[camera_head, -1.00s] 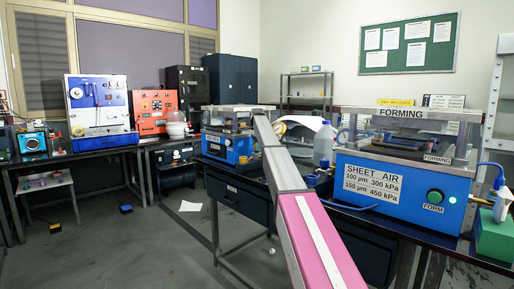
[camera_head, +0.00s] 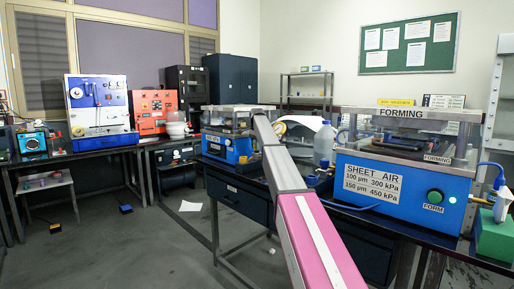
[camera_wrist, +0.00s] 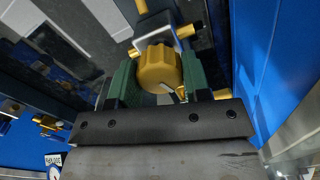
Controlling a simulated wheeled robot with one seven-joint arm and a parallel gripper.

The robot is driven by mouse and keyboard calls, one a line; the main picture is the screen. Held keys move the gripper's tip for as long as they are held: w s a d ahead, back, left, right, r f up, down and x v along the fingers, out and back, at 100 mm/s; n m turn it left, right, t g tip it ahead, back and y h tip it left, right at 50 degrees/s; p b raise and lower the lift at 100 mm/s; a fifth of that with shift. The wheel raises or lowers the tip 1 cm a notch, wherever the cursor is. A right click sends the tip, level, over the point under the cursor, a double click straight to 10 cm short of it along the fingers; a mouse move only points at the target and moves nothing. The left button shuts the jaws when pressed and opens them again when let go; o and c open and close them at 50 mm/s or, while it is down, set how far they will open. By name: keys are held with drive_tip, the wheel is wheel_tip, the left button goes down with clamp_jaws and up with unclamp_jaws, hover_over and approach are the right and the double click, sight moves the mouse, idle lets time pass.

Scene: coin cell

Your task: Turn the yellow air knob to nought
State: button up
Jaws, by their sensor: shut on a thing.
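The yellow air knob (camera_wrist: 160,68) shows in the wrist view, ribbed and round, with a pale pointer mark low on its face. My gripper (camera_wrist: 158,80) has its two green fingers on either side of the knob and is shut on it. In the head view my pink and grey arm reaches towards the bench and hides the knob and the gripper. The scale around the knob cannot be read.
The blue forming machine (camera_head: 400,190) stands on the right of the bench, with a sheet and air pressure label (camera_head: 373,182) and a green form button (camera_head: 435,196). A clear bottle (camera_head: 323,145) stands beside it. A blue panel (camera_wrist: 275,60) is close on the gripper's right.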

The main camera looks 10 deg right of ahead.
drive_tip(key=n, duration=0.4)
drive_tip(key=shift+n, duration=0.3)
drive_tip(key=n, duration=0.3)
drive_tip(key=shift+n, duration=0.4)
drive_tip(key=n, duration=0.4)
drive_tip(key=shift+a, duration=0.1)
drive_tip(key=n, duration=0.8)
drive_tip(key=shift+n, duration=0.3)
drive_tip(key=n, duration=0.3)
drive_tip(key=shift+n, duration=0.4)
drive_tip(key=n, duration=0.3)
drive_tip(key=shift+n, duration=2.1)
